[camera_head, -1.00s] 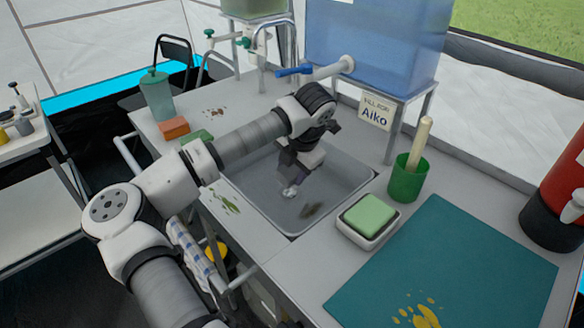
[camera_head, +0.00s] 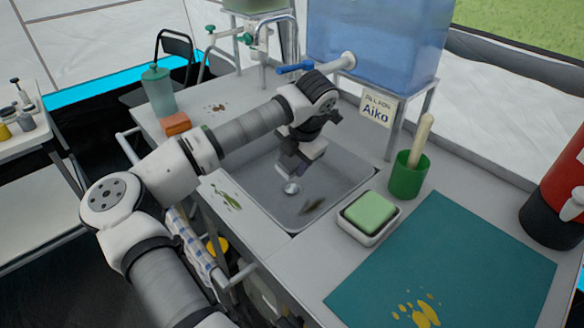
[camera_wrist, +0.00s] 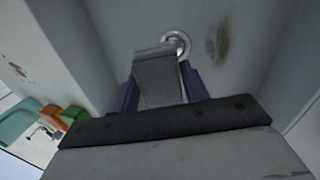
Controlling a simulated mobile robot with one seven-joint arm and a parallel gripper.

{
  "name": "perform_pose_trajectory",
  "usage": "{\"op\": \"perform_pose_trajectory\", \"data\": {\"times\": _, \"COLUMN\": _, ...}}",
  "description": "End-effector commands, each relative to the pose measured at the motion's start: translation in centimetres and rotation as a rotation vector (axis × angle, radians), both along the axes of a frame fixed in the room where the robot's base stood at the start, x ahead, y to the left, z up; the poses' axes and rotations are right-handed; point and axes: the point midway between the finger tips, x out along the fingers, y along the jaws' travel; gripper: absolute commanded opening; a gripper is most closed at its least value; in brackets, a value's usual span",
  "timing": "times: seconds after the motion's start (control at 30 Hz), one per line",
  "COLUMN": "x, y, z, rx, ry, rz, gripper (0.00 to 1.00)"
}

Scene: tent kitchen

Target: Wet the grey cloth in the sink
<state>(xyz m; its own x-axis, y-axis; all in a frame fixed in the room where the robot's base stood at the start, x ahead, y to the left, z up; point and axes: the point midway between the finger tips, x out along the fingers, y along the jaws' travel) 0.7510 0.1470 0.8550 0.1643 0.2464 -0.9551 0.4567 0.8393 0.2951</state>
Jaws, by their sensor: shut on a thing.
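My gripper (camera_head: 290,168) points down into the grey metal sink (camera_head: 345,190), above and just behind the round drain (camera_head: 291,188). In the wrist view its purple fingers (camera_wrist: 160,88) are shut on the grey cloth (camera_wrist: 160,80), which hangs folded between them. The drain (camera_wrist: 184,44) shows just beyond the cloth. In the head view the cloth cannot be made out behind the gripper. A tap with a blue handle (camera_head: 295,69) sticks out from the blue water tank (camera_head: 375,45), behind my wrist. I see no running water.
A brown-green smear (camera_head: 313,207) marks the sink floor. A green sponge in a white dish (camera_head: 370,214) and a green cup with a wooden handle (camera_head: 406,175) stand right of the sink. An orange block (camera_head: 177,123) and a bottle (camera_head: 159,95) stand at left.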

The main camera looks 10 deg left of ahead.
Motion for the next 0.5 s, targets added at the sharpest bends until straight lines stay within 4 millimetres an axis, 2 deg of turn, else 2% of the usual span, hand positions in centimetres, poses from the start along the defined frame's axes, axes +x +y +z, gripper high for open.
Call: {"op": "perform_pose_trajectory", "data": {"times": 0.5, "x": 0.0, "y": 0.0, "z": 4.4, "rx": 0.000, "ry": 0.000, "rz": 0.000, "gripper": 0.27}}
